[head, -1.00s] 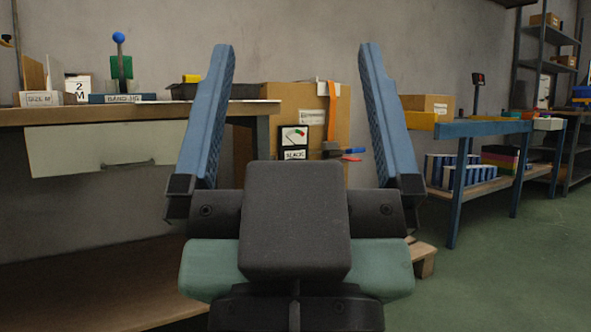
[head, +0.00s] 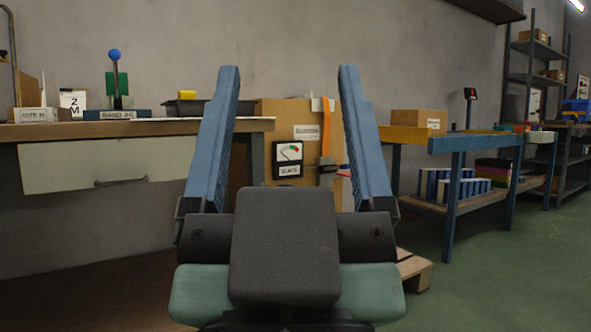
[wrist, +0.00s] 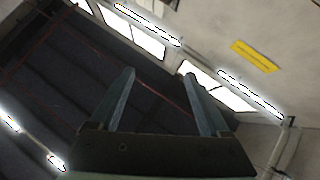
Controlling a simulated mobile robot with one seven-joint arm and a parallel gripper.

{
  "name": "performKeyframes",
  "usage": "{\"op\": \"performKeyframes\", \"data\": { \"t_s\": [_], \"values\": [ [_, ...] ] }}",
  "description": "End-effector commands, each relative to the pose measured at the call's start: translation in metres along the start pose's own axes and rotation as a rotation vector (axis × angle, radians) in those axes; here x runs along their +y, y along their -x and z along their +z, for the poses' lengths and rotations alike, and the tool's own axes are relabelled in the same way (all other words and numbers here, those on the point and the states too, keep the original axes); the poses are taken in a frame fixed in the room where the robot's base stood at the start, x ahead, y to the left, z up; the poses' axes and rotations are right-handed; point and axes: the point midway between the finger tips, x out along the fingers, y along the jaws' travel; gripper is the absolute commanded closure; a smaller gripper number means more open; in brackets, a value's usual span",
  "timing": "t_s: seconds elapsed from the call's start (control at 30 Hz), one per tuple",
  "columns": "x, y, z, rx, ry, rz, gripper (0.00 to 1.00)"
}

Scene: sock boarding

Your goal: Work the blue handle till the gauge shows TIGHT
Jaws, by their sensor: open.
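A large cardboard box (head: 272,112) stands behind my gripper with an orange strap (head: 329,125) down its front. A dark buckle (head: 327,165) sits on the strap. The gauge (head: 288,153) on the box has a white dial, and its plate reads SLACK. The blue handle beside the buckle is hidden now, apparently behind my right finger. My gripper (head: 287,75) is open and empty, its two blue fingers raised in front of the box and framing the gauge and strap. In the wrist view my gripper (wrist: 158,75) is also open, pointing toward roof, windows and lamps.
A workbench (head: 60,131) at left carries a jig (head: 118,115) with a blue-knobbed lever (head: 115,56), and a black tray (head: 185,107). A blue-legged table (head: 480,143) stands at right. A wooden pallet edge (head: 414,270) lies low. Green floor at right is clear.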

Motion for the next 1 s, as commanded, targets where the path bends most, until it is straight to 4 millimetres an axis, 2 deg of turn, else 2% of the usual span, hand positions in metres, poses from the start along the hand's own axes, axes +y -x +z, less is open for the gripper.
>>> {"op": "performKeyframes", "data": {
  "t_s": [0.03, 0.17, 0.4, 0.43, 1.0],
  "values": [
    [0.000, -0.004, -0.003, 0.000, 0.000, 0.000, 0.31],
    [0.000, -0.017, -0.016, 0.000, 0.000, 0.000, 0.54],
    [0.001, -0.067, -0.063, 0.000, -0.002, 0.000, 0.97],
    [0.001, -0.074, -0.070, 0.000, -0.002, 0.000, 1.00],
    [0.002, -0.215, -0.203, -0.001, -0.006, -0.001, 1.00]
  ]
}}
